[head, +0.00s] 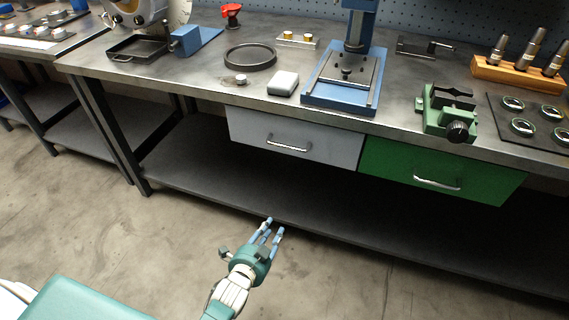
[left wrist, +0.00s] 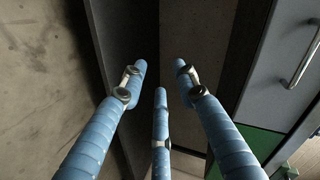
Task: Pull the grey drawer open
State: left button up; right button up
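The grey drawer (head: 293,138) hangs under the workbench top, left of the green drawer (head: 439,171). Its front looks flush with the bench, and its metal bar handle (head: 289,144) is free. In the left wrist view the grey drawer (left wrist: 284,70) and its handle (left wrist: 304,62) are at the right. My left gripper (head: 273,229) is below and in front of the grey drawer, apart from it. Its blue fingers (left wrist: 160,80) are spread with nothing between them. My right gripper is in neither view.
A dark lower shelf (head: 215,165) runs beneath the drawers. The floor in front is clear.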

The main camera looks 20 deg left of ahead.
pick_arm(q)
jog(key=w+r+m+t+b, duration=0.1)
jog(key=w+r+m+t, duration=0.2)
jog(key=r, duration=0.4)
jog(key=m+t+b, duration=0.2)
jog(key=m+t, duration=0.1)
send_near(284, 147)
jog(key=w, duration=1)
jog(key=shift+r+b, duration=0.35)
jog(key=shift+r, duration=0.05)
jog(key=shift+w, duration=0.25)
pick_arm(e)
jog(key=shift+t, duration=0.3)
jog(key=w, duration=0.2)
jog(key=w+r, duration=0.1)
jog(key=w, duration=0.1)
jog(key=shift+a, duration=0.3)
pick_arm(q)
jog(key=shift+c, duration=0.5)
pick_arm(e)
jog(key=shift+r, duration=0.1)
pick_arm(q)
grip_shut()
